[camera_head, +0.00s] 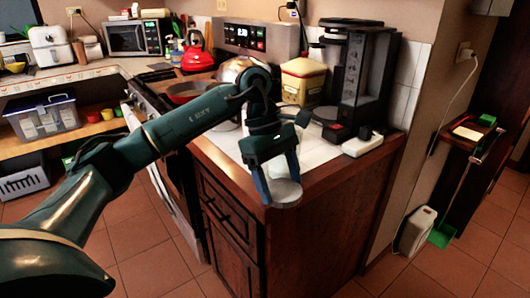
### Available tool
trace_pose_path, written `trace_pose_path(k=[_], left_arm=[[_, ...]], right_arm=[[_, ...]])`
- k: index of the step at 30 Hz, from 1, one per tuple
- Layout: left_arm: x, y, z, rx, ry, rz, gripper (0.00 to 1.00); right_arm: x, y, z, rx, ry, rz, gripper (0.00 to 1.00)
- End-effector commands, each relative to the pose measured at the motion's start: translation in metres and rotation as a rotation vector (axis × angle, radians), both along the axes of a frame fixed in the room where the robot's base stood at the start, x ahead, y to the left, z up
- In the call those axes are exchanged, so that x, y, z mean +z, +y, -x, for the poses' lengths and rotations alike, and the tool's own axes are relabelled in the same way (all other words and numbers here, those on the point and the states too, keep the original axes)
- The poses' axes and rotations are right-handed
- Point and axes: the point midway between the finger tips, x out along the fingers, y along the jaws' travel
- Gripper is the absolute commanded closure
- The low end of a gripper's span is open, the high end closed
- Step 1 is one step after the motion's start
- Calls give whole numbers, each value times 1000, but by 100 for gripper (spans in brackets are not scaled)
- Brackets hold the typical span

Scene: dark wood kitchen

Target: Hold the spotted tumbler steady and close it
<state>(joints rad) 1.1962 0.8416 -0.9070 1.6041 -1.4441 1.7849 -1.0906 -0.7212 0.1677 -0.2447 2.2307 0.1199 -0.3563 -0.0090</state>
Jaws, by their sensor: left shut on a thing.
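My left gripper (279,184) points down at the front corner of the tiled counter (317,153). Its two fingers are shut on a pale, round thing (286,191) that appears to be the spotted tumbler. The fingers and palm hide much of it. I cannot make out its spots, or whether it is open or closed. Its lower rim shows at the wooden counter edge, and it looks upright. No separate lid can be picked out. My right gripper is not in view.
A black coffee machine (363,85) and a yellowish canister (303,80) stand behind on the counter. A red kettle (197,52) and a red pan (190,92) are on the stove at left. The counter's front edge is close to the held thing.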

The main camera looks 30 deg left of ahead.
Motion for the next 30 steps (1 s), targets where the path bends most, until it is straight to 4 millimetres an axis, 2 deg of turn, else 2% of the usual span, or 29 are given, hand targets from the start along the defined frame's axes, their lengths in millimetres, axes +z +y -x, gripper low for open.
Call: trace_pose_path(k=[1,3,6,15,21,22,24,30], left_arm=[[-14,-8,3,-147,0,-1,52],[-29,-16,8,-347,0,-3,52],[-45,-23,15,-580,-1,-3,52],[-79,-33,30,-1054,-2,-1,52],[-97,-34,37,-1301,-3,-1,52],[-97,-35,39,-1323,-2,2,52],[-95,-35,44,-1318,1,8,52],[-101,-36,56,-1323,3,12,52]], right_arm=[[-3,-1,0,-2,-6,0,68],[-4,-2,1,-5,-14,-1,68],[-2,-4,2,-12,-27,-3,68],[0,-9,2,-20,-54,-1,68],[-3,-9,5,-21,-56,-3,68],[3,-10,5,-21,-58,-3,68],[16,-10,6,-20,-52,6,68],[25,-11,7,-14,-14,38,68]])
